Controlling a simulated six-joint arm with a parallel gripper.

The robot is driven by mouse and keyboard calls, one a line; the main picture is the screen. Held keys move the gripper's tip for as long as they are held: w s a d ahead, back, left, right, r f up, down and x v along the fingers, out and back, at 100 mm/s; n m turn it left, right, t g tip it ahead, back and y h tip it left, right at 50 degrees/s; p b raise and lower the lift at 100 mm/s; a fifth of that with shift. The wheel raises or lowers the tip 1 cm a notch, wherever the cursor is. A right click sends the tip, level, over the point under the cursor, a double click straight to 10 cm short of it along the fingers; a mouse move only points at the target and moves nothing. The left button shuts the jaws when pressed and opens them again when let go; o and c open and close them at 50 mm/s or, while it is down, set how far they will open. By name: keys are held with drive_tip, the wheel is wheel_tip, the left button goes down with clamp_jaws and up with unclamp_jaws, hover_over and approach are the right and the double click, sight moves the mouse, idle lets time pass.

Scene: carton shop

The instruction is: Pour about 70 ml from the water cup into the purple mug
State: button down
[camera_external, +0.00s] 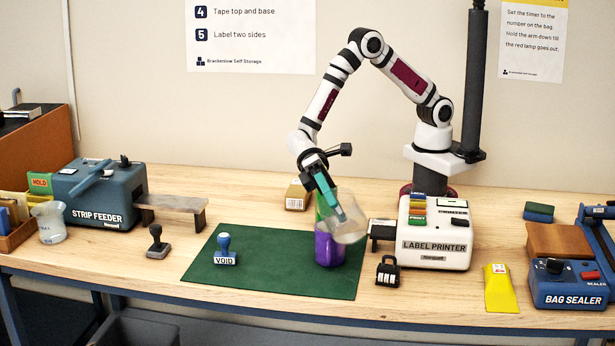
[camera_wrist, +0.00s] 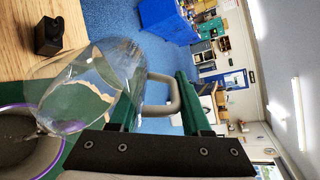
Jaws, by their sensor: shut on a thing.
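My gripper (camera_external: 334,207) is shut on the handle of the clear water cup (camera_external: 347,230), which is tilted over the purple mug (camera_external: 328,250). The mug stands upright on the green mat (camera_external: 270,262). In the wrist view, the cup (camera_wrist: 105,75) lies steeply tipped between the camera and the table, with its handle between my green fingers (camera_wrist: 160,98). Its lip is over the opening of the purple mug (camera_wrist: 50,172), which is cut off at the lower left. Clear liquid seems to be at the lip. The amount in the mug is hard to tell.
A label printer (camera_external: 435,235) and a black padlock (camera_external: 388,272) stand right of the mat. A blue VOID stamp (camera_external: 224,250) is on the mat's left. The mat's front middle is bare.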

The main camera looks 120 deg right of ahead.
sight(338, 221)
drive_tip(key=shift+s+d+r+y, duration=0.15)
drive_tip(key=shift+d+r+y, duration=0.25)
drive_tip(key=shift+d, duration=0.15)
idle(0.4)
drive_tip(key=a+f+h, duration=0.2)
drive_tip(key=shift+w+a+f+g+h, duration=0.15)
drive_tip(key=shift+w+a+g+h, duration=0.15)
drive_tip(key=shift+w+a+h, duration=0.1)
drive_tip(key=shift+a+f+h, duration=0.2)
drive_tip(key=shift+f+h, duration=0.35)
drive_tip(key=shift+h, duration=0.15)
drive_tip(key=shift+w+a+f+g+h, duration=0.15)
drive_tip(key=shift+g+h, duration=0.1)
drive_tip(key=shift+h, duration=0.3)
drive_tip(key=shift+a+f+g+h, duration=0.15)
drive_tip(key=shift+g+h, duration=0.1)
drive_tip(key=shift+h, duration=0.3)
drive_tip(key=shift+f, duration=0.15)
